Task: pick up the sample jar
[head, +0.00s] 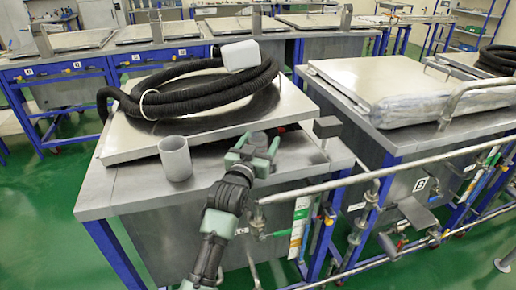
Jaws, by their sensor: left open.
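My left gripper (258,147) is open over the front edge of the near steel table, its fingers pointing away from me. A small dark grey rounded object (257,138) shows at the fingertips, partly hidden by them; I cannot tell whether it is touched or whether it is the sample jar. A light grey open-topped cylinder (174,158) stands upright on the table's front ledge, left of the gripper and apart from it. My right gripper is not in view.
A black ribbed hose (190,97) is coiled on the lid (120,142) behind, with a white box (240,55) on it. A metal block (327,127) stands right of the gripper. Pipes and valves (345,180) run along the front right. The ledge between cylinder and gripper is clear.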

